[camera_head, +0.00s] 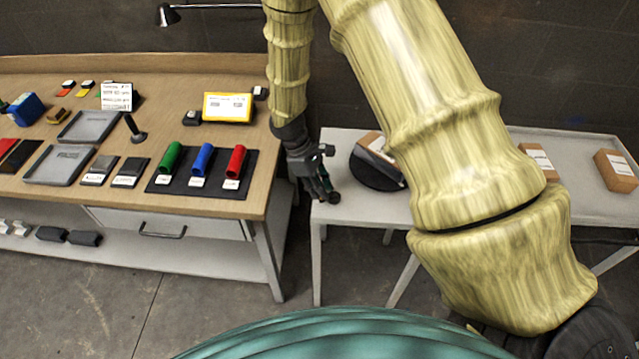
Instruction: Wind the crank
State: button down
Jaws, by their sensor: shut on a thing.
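My gripper (324,188) points down at the left end of the light grey table. It is shut on the crank (334,197), a small dark piece of which shows at the fingertips. The rest of the crank is hidden behind the fingers. Just to the right is a round black disc (375,182), with a brown box (372,146) bearing a white label on top. My arm hides part of the box and the disc. I cannot tell how the crank joins the disc.
The grey table (350,211) carries more labelled brown boxes (617,170) at the right. A wooden workbench (215,85) stands close on the left, with green, blue and red cylinders (203,160) on a dark mat. Grey trays (62,165) lie farther left. Bare floor lies between.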

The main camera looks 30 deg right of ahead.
jog(key=shift+s+n+t+h, duration=0.3)
jog(key=shift+s+n+h, duration=0.15)
jog(key=shift+n, duration=0.65)
jog(key=c, duration=1.3)
grip_release()
jog(key=v, duration=1.2)
jog(key=shift+s+d, duration=0.1)
